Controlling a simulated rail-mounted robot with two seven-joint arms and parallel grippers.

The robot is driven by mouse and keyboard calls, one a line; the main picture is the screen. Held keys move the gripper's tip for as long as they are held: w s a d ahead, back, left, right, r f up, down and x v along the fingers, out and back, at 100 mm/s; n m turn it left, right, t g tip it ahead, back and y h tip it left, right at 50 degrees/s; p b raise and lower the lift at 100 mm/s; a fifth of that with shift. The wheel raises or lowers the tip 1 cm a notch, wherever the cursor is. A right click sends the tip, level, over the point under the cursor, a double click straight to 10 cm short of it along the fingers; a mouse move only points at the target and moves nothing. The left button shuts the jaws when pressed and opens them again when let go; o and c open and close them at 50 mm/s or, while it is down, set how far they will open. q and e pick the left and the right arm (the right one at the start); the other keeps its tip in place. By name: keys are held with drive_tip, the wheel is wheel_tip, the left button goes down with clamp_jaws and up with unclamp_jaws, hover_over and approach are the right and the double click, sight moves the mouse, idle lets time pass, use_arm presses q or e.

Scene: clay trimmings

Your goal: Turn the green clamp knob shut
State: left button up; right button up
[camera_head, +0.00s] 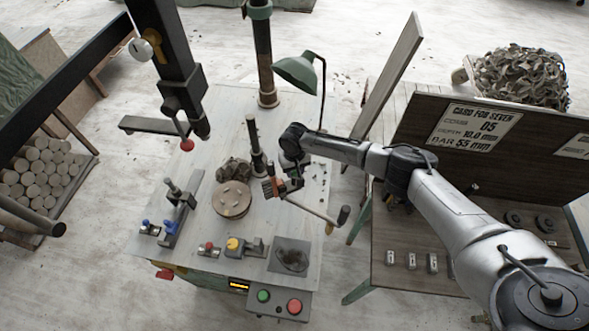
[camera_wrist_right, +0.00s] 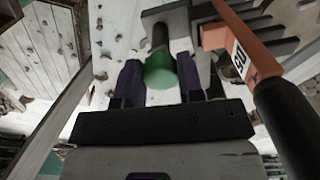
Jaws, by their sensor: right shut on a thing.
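The green clamp knob (camera_wrist_right: 162,72) sits between the two dark fingers of my right gripper (camera_wrist_right: 160,82) in the right wrist view, with a dark shaft behind it. My right gripper is shut on it. In the head view my right gripper (camera_head: 297,180) reaches over the bench beside the clamp, and the knob is mostly hidden there by the wrist. My left gripper is not in view.
A round wooden disc (camera_head: 231,200) and a dark clay heap (camera_head: 233,170) lie left of the gripper. A crank handle (camera_head: 343,215) sticks out to the right. A green lamp (camera_head: 297,72) stands behind. A dark card board (camera_head: 490,140) stands at right.

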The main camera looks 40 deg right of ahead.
drive_tip(key=shift+c, duration=1.4)
drive_tip(key=n+p, duration=0.1)
drive_tip(key=n, duration=0.2)
drive_tip(key=shift+r, duration=0.1)
drive_tip(key=n+p, duration=0.1)
drive_tip(key=n, duration=0.2)
drive_tip(key=shift+n, duration=0.3)
drive_tip(key=n, duration=0.2)
drive_tip(key=shift+n, duration=0.4)
drive_tip(key=n, duration=0.3)
drive_tip(key=shift+d, duration=0.15)
drive_tip(key=n, duration=0.2)
drive_tip(key=shift+n, duration=0.6)
drive_tip(key=shift+w+n, duration=0.1)
drive_tip(key=shift+n, duration=0.2)
